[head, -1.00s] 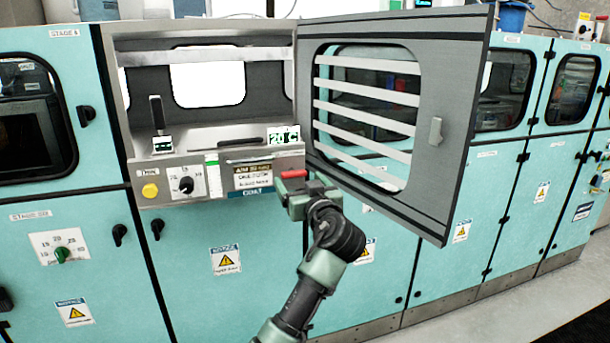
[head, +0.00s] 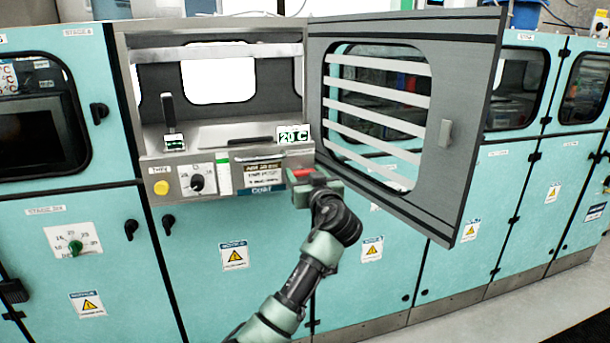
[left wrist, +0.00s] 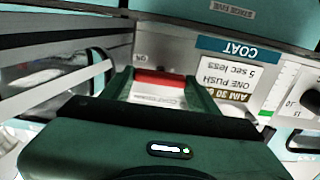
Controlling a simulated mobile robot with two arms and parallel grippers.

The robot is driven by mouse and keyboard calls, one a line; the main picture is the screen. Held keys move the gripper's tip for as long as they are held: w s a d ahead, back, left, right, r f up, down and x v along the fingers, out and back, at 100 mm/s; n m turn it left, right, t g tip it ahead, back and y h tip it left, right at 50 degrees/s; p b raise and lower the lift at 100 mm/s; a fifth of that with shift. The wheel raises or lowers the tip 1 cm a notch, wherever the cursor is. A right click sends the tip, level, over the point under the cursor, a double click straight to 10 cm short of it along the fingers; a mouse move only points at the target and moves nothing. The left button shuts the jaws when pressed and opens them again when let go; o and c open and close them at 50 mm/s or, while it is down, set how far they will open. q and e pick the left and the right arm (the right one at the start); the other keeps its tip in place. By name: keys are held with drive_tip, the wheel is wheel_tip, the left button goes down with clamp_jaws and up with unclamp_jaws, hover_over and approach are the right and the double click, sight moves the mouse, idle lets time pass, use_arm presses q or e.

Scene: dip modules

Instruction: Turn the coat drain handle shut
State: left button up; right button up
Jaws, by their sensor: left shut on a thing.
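The red drain handle (head: 303,172) is at the right end of the grey COAT panel (head: 208,186), just below the open chamber. It lies about level. In the left wrist view the red handle (left wrist: 160,78) spans crosswise between the two green fingers. My left gripper (head: 306,180) is shut on it, with its arm coming up from below. The handle's pivot is hidden by my gripper. The blue COAT label (left wrist: 226,48) appears upside down beside the handle in the left wrist view. My right gripper is not in view.
The slatted grey door (head: 450,185) stands open just right of my left gripper. A black knob (head: 197,183) and a yellow button (head: 161,188) are left on the panel. Teal cabinets (head: 225,285) continue below and to both sides.

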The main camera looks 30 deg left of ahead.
use_arm(q)
drive_tip(key=m+p, duration=0.1)
drive_tip(key=m, duration=0.3)
drive_tip(key=shift+d, duration=0.1)
drive_tip(key=m+p, duration=0.2)
drive_tip(key=m, duration=0.3)
drive_tip(key=shift+w, duration=0.1)
drive_tip(key=m+p, duration=0.3)
drive_tip(key=m, duration=0.2)
drive_tip(key=shift+p, duration=0.3)
drive_tip(key=m+p, duration=0.2)
drive_tip(key=m, duration=0.1)
drive_tip(key=shift+f, duration=0.1)
drive_tip(key=shift+m, duration=0.4)
drive_tip(key=shift+f, duration=0.1)
